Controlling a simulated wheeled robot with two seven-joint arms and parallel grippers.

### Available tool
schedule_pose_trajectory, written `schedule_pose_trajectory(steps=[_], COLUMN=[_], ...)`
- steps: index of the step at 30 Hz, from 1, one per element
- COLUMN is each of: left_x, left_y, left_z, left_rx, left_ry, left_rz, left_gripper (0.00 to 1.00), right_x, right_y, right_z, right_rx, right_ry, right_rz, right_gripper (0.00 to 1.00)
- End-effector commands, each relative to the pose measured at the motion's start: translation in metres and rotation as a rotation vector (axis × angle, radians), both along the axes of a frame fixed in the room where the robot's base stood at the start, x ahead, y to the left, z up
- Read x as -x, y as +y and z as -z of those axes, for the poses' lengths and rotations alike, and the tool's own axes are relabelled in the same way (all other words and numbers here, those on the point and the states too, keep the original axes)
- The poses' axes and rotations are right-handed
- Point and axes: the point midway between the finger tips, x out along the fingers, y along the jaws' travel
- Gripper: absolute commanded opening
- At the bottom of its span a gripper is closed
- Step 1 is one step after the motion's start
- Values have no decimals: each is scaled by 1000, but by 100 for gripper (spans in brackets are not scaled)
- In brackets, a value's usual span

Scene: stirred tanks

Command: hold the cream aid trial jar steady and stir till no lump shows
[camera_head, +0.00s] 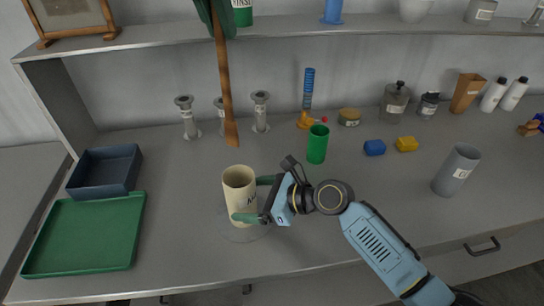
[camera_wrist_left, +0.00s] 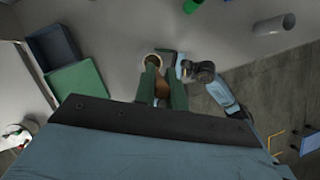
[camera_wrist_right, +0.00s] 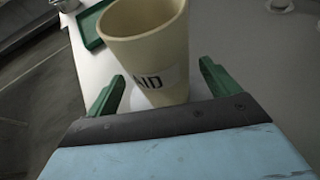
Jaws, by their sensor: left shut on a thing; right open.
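The cream jar (camera_head: 239,190), labelled "AID", stands upright on a pale round disc (camera_head: 243,235) on the bench. In the right wrist view the jar (camera_wrist_right: 145,45) is between my right gripper's fingers, with gaps visible at both sides. My right gripper (camera_head: 254,199) is open around it. My left gripper (camera_head: 213,10) is high up, shut on a wooden paddle (camera_head: 226,90). The paddle hangs down, its tip above and behind the jar in the head view. In the left wrist view the paddle (camera_wrist_left: 153,82) shows between the fingers. The jar's contents are not clear.
A green tray (camera_head: 85,235) and a blue bin (camera_head: 105,170) lie at the left. A green cup (camera_head: 317,143), blue block (camera_head: 374,148), yellow block (camera_head: 406,144) and grey cylinder (camera_head: 456,170) stand right of the jar. Several bottles line the back under a shelf (camera_head: 300,30).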

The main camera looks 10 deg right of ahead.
Motion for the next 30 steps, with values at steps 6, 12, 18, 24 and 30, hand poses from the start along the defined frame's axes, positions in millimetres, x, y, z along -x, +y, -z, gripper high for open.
schedule_pose_trajectory(steps=[6, 12, 18, 24, 30], left_x=[0, 0, 0, 0, 0], left_y=[0, 0, 0, 0, 0], left_z=[0, 0, 0, 0, 0], left_rx=[0, 0, 0, 0, 0], left_ry=[0, 0, 0, 0, 0], left_rz=[0, 0, 0, 0, 0], left_gripper=[0, 0, 0, 0, 0], right_x=[-11, -14, -13, -13, -13], right_y=[21, 25, 25, 25, 25], right_z=[9, 12, 12, 12, 12], right_rx=[0, 1, 1, 1, 1], right_ry=[0, -2, -2, -2, -2], right_rz=[1, 1, 1, 1, 1], right_gripper=[88, 88, 86, 60, 38])
